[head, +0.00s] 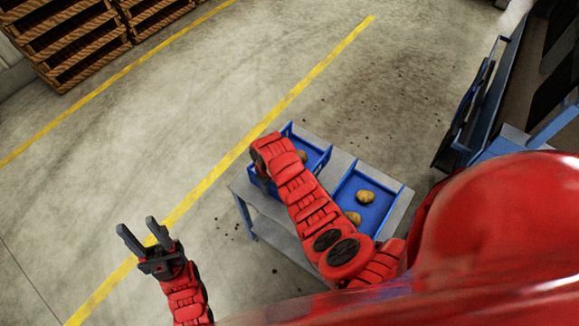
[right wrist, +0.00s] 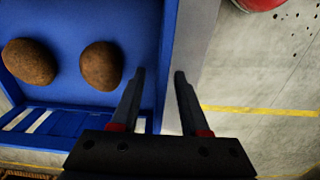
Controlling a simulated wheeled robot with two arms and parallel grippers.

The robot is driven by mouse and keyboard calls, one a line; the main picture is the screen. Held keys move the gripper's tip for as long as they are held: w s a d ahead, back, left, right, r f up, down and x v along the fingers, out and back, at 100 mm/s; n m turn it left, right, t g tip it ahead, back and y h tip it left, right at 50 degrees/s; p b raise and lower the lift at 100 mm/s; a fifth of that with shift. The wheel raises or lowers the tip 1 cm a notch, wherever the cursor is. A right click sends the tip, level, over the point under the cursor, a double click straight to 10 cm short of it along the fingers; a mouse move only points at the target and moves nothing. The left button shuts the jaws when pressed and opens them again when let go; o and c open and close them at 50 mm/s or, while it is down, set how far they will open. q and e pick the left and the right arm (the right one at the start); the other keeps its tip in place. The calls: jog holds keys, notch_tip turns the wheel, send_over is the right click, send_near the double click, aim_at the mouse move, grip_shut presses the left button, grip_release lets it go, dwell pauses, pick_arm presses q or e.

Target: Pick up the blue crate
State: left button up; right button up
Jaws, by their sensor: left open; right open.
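Two blue crates stand on a grey table. The far-left blue crate (head: 311,138) is partly covered by my right arm, with a potato (head: 302,156) showing. The other blue crate (head: 347,190) holds two potatoes. In the right wrist view, a blue crate (right wrist: 130,28) holds two potatoes. My right gripper (right wrist: 159,74) is open there, its fingers on either side of the crate's side wall in the picture; I cannot tell how deep they reach. In the head view it is mostly hidden by its arm. My left gripper (head: 138,232) is open and empty, left of the table.
Wooden pallets (head: 75,40) are stacked at the far left. Blue machinery (head: 485,95) stands at the right. Concrete floor with yellow lines (head: 240,150) is clear left of the table.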

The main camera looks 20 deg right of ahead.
grip_shut()
dwell(1.4)
